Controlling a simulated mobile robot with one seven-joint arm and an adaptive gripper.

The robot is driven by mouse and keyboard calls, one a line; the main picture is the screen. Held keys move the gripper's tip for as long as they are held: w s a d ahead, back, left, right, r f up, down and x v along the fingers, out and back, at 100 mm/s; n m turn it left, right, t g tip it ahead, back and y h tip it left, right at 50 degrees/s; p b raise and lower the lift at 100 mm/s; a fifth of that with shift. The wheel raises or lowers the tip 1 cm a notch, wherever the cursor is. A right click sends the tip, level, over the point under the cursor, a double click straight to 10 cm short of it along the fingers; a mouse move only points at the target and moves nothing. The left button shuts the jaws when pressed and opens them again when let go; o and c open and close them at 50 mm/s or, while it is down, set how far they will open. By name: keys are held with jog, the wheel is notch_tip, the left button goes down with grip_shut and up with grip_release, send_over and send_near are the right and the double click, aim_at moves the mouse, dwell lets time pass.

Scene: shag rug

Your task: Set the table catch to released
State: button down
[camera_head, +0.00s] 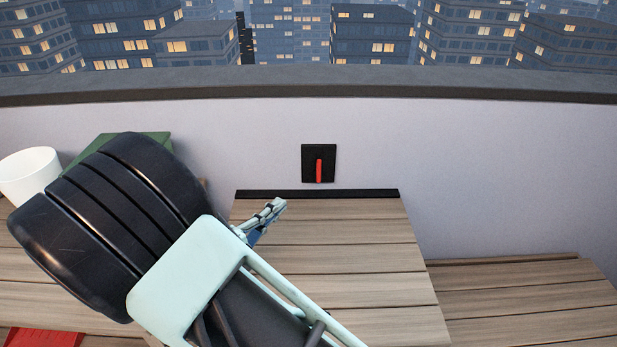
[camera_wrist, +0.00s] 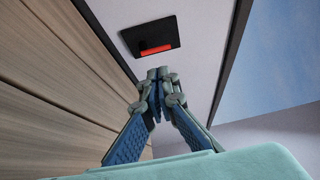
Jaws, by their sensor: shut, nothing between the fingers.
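The table catch (camera_head: 319,163) is a black square plate with a red lever, mounted on the pale wall just above the back edge of the wooden table (camera_head: 335,258). In the head view the red lever hangs vertically downward from the plate's middle. The catch also shows in the wrist view (camera_wrist: 150,36), beyond my fingertips. My gripper (camera_head: 277,206) is shut and empty, to the left of and below the catch in the head view. It also shows in the wrist view (camera_wrist: 158,75), with its fingertips together and apart from the lever.
A dark strip (camera_head: 320,193) runs along the table's back edge. A white cup-like container (camera_head: 28,172) and a green object (camera_head: 150,140) stand at the left, partly hidden by my arm. A red object (camera_head: 40,338) lies at the lower left. Another wooden surface (camera_head: 530,295) is at the right.

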aim_at(318, 168)
jog(key=b+x, duration=0.3)
jog(key=x, duration=1.1)
jog(key=shift+r+b, duration=0.1)
jog(key=shift+b, duration=0.3)
jog(key=shift+d+r+m+p, duration=0.2)
jog(key=shift+m+p, duration=0.1)
jog(key=shift+p, duration=0.3)
jog(key=shift+d+r+m+g+y+p, duration=0.1)
jog(key=shift+d+m+g+y+p, duration=0.25)
jog(key=shift+p, duration=0.65)
jog(key=shift+r+m+g+y+p, duration=0.1)
jog(key=shift+m+g+p, duration=0.15)
jog(key=shift+m+p, duration=0.55)
jog(key=shift+d+m+g+y+p, duration=0.45)
jog(key=shift+y+p, duration=0.1)
jog(key=shift+p, duration=0.8)
jog(key=shift+d+f+m+y+p, duration=0.1)
jog(key=shift+d+m+y+p, duration=0.05)
jog(key=shift+m+y+p, duration=0.3)
jog(key=shift+d+f+m+g+y+b, duration=0.15)
jog(key=shift+d+m+g+y+b, duration=0.2)
jog(key=shift+d+m+g+y, duration=0.45)
jog(key=shift+d+f+m+y+b, duration=0.15)
jog(key=shift+d+m+y+b, duration=0.1)
jog(key=shift+m+y+b, duration=0.5)
jog(key=shift+d+f+m+y+b, duration=0.25)
jog(key=shift+m+b, duration=0.25)
jog(key=shift+b, duration=0.5)
